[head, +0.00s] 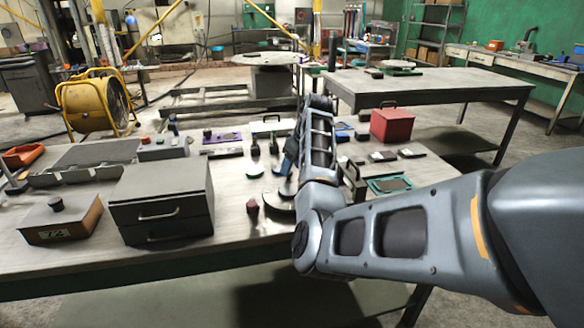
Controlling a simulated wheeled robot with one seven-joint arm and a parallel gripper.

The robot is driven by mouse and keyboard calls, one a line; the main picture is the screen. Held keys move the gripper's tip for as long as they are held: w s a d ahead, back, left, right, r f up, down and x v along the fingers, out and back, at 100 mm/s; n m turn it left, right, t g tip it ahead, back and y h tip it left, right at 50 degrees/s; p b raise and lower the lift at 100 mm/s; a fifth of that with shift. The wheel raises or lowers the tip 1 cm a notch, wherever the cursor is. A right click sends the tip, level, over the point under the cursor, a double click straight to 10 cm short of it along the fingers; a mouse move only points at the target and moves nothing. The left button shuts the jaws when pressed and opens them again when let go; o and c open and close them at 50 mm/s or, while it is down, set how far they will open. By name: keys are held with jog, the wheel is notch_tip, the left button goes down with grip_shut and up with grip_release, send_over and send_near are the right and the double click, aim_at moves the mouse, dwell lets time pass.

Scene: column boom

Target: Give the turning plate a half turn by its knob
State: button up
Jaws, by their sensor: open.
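A dark, round-edged piece (281,199) lies on the near table just left of my forearm. It may be the turning plate, but my arm covers much of it and I cannot make out its knob for certain. A small dark red piece (252,207) stands just left of it. My gripper (288,166) hangs beyond and left of my forearm, over the middle of the table. It is small and partly hidden, open, and I see nothing held in it. I cannot tell its exact gap from the dark piece.
A grey drawer box (162,203) and a lidded box with a knob (57,222) stand at the left. A red box (391,125) and a green-rimmed tray (390,185) are at the right. Several small dark handled pieces stand mid-table. The table's front edge is clear.

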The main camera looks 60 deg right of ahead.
jog(key=shift+x, duration=0.95)
jog(key=shift+c, duration=0.2)
grip_shut()
